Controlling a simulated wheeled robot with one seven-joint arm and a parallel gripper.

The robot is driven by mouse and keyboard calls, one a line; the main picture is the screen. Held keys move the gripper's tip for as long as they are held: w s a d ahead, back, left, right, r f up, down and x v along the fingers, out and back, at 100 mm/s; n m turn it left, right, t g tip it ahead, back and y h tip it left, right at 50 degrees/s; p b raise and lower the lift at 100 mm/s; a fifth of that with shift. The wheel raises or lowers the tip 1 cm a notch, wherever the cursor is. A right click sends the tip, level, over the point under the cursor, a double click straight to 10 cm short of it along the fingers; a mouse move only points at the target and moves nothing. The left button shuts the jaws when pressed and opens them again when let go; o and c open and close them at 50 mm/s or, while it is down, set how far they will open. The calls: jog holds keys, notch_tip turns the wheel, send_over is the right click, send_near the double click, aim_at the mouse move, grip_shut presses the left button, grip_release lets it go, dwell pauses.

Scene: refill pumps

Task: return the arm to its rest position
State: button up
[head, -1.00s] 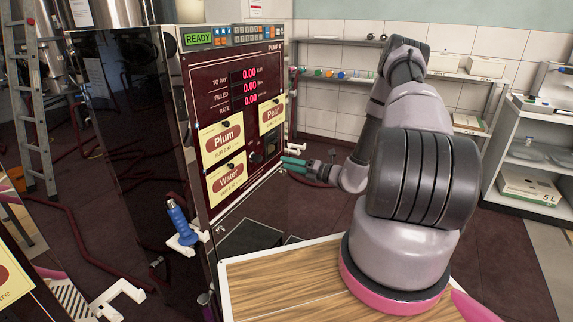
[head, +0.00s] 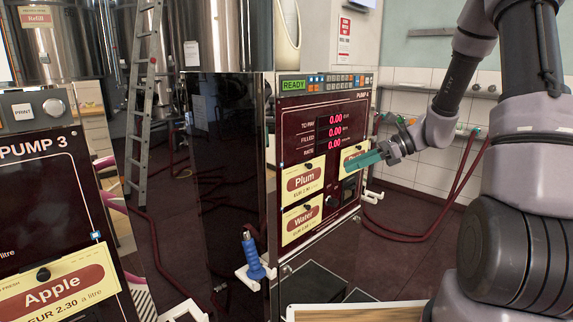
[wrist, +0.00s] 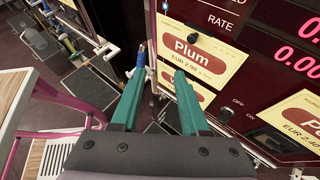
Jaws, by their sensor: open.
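My gripper (head: 368,160) is raised in front of the pump 4 panel (head: 345,108) in the head view, at the height of the Plum and Pear labels. Its green fingers point left and hide part of the right-hand label. In the wrist view the gripper (wrist: 160,85) has its two green fingers apart with nothing between them. Beyond the fingertips the Plum label (wrist: 193,50) is to the right and a blue-handled nozzle (wrist: 141,62) hangs near the middle. My arm is bent, with the forearm high at the right of the head view.
The blue nozzle (head: 252,258) sits in a white holder on the pump's side. The pump 3 panel (head: 40,200) with an Apple label (head: 55,288) stands at the left. A ladder (head: 145,95) leans behind. Red hoses (head: 455,200) hang at the right. Open floor lies between the pumps.

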jog(key=s+d+r+n+t+h, duration=0.2)
jog(key=s+r+n+h, duration=0.3)
jog(key=s+r+n, duration=0.3)
jog(key=s+d+r+n+t+h, duration=0.3)
jog(key=s+r+n, duration=0.5)
jog(key=s+r, duration=0.3)
jog(key=d+h, duration=0.1)
jog(key=h, duration=0.1)
jog(key=shift+s+t+h, duration=0.3)
jog(key=shift+s, duration=0.1)
